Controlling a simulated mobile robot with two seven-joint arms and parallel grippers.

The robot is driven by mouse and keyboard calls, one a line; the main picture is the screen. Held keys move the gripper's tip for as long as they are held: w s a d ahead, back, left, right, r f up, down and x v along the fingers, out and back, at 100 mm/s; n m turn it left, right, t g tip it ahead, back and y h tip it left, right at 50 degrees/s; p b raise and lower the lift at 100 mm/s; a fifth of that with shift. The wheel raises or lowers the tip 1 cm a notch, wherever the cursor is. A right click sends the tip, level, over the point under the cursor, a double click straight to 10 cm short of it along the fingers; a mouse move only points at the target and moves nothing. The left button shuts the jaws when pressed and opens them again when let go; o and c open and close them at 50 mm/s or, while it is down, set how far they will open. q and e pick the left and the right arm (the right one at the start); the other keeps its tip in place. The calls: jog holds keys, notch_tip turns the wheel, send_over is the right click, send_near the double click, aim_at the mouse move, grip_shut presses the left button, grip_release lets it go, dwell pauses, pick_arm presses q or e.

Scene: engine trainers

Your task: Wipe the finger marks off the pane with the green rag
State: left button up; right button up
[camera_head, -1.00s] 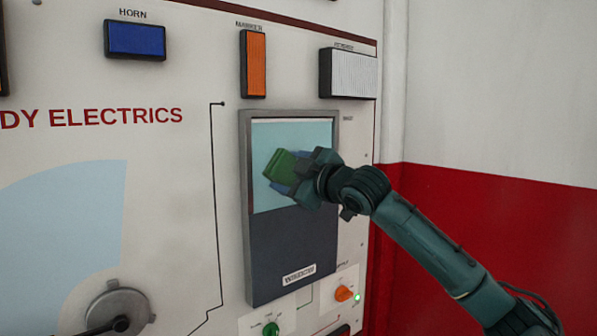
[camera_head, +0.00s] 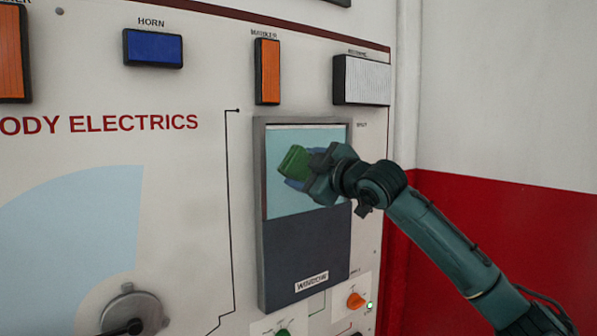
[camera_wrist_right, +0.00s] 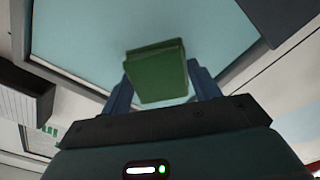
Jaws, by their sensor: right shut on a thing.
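The pane (camera_head: 283,202) is a light blue window in a grey frame on the upright panel, above a dark lower part labelled as the window. It also fills much of the right wrist view (camera_wrist_right: 90,30). My right gripper (camera_head: 308,172) is shut on the green rag (camera_head: 294,162), a folded block held in front of the pane's middle. In the right wrist view the rag (camera_wrist_right: 158,75) sits between the blue fingers. I cannot tell whether it touches the pane. I make out no finger marks; the rag and gripper hide part of the pane. My left gripper is not in view.
Above the pane are an orange lamp (camera_head: 267,71), a ribbed white lamp (camera_head: 362,80) and a blue horn block (camera_head: 153,48). Below it are an orange knob (camera_head: 355,300) and a green knob (camera_head: 283,333). A white and red wall (camera_head: 500,220) stands at the right.

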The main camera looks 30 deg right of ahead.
jog(key=shift+d, duration=5)
jog(key=shift+s+a, duration=0.1)
jog(key=shift+a, duration=6)
jog(key=shift+s, duration=0.1)
jog(key=shift+s+d+f, duration=0.1)
jog(key=shift+s, duration=0.1)
jog(key=s+b, duration=0.2)
jog(key=s, duration=0.2)
jog(key=shift+s+d, duration=0.1)
jog(key=shift+d, duration=0.1)
jog(key=shift+s, duration=0.65)
jog(key=shift+s+b, duration=0.1)
jog(key=shift+b, duration=0.2)
